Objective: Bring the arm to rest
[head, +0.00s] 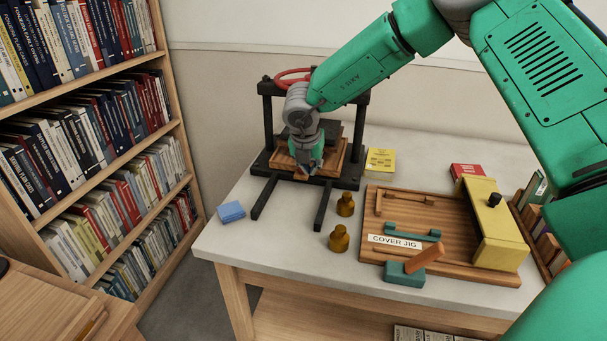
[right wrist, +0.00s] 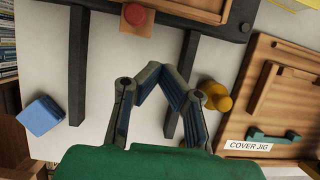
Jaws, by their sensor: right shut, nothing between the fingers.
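My right arm is green and reaches in from the upper right of the head view. Its gripper (head: 308,168) points down in front of the black press (head: 268,125), over the front edge of the wooden board (head: 345,165) in it. In the right wrist view the two fingers (right wrist: 158,70) meet at their tips, with nothing between them. The fingers are over the light table, between the press's two dark rails. A red knob on an orange block (right wrist: 138,28) sits just beyond the tips. My left gripper is not in view.
The table (head: 230,250) holds a blue block (head: 231,212), two brass weights (head: 339,238), a yellow book (head: 380,161), a red book (head: 467,171) and the wooden cover jig (head: 450,215) with its yellow block. A bookshelf (head: 165,100) stands at left. The table's front left is mostly clear.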

